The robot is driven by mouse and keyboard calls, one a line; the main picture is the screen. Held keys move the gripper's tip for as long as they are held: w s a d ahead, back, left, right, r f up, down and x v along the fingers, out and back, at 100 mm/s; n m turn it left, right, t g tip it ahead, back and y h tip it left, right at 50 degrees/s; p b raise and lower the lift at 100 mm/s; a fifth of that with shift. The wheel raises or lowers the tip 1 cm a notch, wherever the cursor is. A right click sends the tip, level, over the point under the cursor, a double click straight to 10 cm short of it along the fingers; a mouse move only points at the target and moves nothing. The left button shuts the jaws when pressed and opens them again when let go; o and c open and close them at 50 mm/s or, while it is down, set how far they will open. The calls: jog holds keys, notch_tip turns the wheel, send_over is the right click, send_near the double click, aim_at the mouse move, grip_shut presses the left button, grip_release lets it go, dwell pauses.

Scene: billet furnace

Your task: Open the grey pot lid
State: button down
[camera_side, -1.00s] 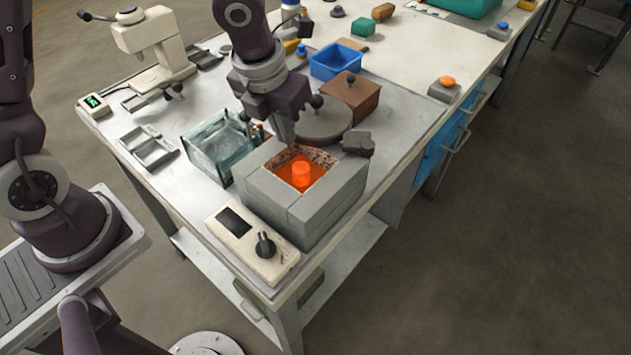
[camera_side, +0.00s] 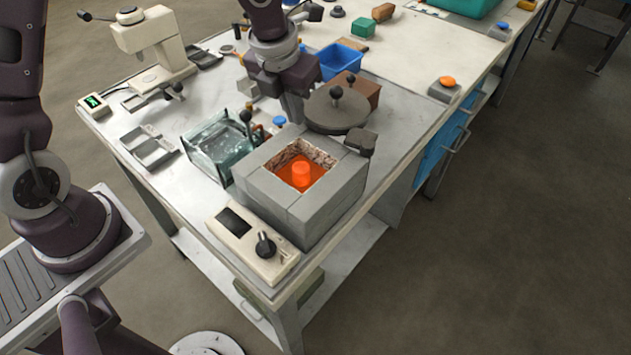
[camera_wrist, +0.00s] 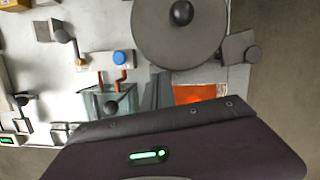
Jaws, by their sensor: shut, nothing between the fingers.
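The grey pot lid (camera_side: 326,118) is a round grey disc with a black knob (camera_side: 336,93). It is swung off to the back of the grey block furnace (camera_side: 327,201), by a dark bracket (camera_side: 360,142). The furnace mouth is uncovered, and a glowing orange billet (camera_side: 301,174) stands inside. The lid also shows at the top of the wrist view (camera_wrist: 165,45).
A glass tank (camera_side: 214,153) stands left of the furnace. A controller with a black dial (camera_side: 243,238) sits in front. A brown box (camera_side: 366,91) and a blue bin (camera_side: 340,62) lie behind the lid.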

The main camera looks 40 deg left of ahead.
jog(key=s, duration=0.2)
jog(key=s+a+r, duration=0.1)
jog(key=s, duration=0.1)
jog(key=shift+a, duration=0.1)
notch_tip(320, 180, up, 9)
jog(key=s+n, duration=0.1)
jog(key=s, duration=0.2)
jog(key=s+a+r+n+t, duration=0.1)
jog(key=s+n, duration=0.7)
jog(key=n, duration=0.8)
jog(key=s+a+r+n+t, duration=0.1)
jog(key=s+r+n, duration=0.2)
jog(key=s+n, duration=0.5)
jog(key=n, duration=0.9)
jog(key=shift+s+a+t, duration=0.3)
jog(key=shift+a+t, duration=0.05)
jog(key=shift+t, duration=0.05)
